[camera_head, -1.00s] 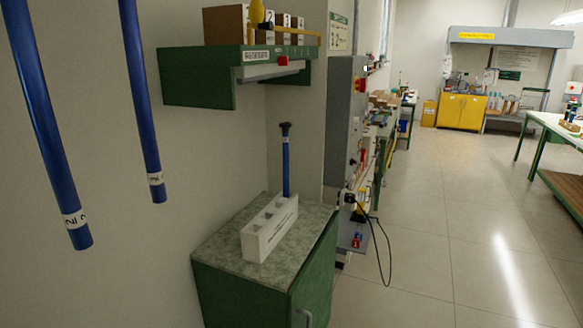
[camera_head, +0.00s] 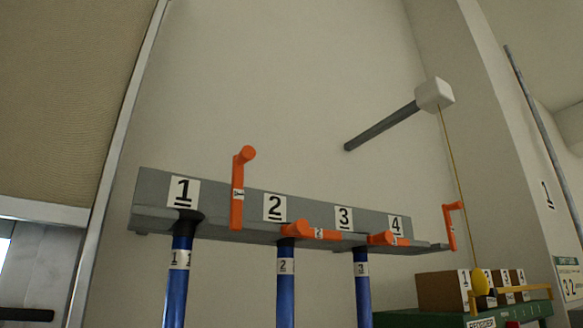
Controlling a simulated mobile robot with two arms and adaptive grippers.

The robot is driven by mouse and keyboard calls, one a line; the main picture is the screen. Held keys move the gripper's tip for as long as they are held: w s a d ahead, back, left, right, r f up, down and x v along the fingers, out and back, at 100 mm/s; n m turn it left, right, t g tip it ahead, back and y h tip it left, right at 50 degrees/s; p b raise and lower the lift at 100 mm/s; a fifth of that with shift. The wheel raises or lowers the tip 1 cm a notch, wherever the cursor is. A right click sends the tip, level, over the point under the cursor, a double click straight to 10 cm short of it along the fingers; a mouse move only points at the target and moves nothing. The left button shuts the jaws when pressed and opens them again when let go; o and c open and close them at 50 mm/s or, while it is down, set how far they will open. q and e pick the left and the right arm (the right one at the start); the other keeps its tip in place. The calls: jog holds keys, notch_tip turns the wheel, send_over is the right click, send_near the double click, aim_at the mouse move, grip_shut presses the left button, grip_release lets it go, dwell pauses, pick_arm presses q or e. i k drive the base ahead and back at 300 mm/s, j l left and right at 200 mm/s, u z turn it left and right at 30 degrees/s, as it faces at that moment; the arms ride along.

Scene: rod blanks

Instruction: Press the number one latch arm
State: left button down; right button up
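A grey rail (camera_head: 150,220) on the wall carries number plates 1 to 4. An orange latch arm (camera_head: 238,190) stands upright just right of plate 1; its small label is turned sideways. The second orange latch arm (camera_head: 312,232) and the third (camera_head: 388,239) lie level along the rail. Another orange latch arm (camera_head: 452,226) stands upright at the right end, past plate 4. Blue rods hang under plate 1 (camera_head: 177,285), plate 2 (camera_head: 286,285) and plate 3 (camera_head: 362,285). No rod shows under plate 4. Neither gripper is in view.
A white block on a dark bar (camera_head: 385,124) juts from the wall above right, with a cord running down to a yellow knob (camera_head: 480,282). A green shelf (camera_head: 520,312) holds numbered brown boxes (camera_head: 443,291) at lower right. A tan panel (camera_head: 75,80) stands at left.

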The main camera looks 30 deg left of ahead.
aim_at(248, 153)
jog(key=l+u, duration=0.2)
jog(key=u, duration=0.2)
jog(key=l+u, duration=0.25)
jog(key=u, duration=0.15)
jog(key=l+u, duration=0.25)
jog(key=u, duration=0.2)
jog(key=k+l+u, duration=0.1)
jog(key=l, duration=0.35)
jog(key=k+l+u, duration=0.1)
jog(key=l, duration=0.3)
jog(key=k+l, duration=0.25)
jog(key=l, duration=0.2)
jog(key=k+l+u, duration=0.15)
jog(key=l, duration=0.25)
jog(key=k+l+u, duration=0.1)
jog(key=l, duration=0.3)
jog(key=k, duration=0.1)
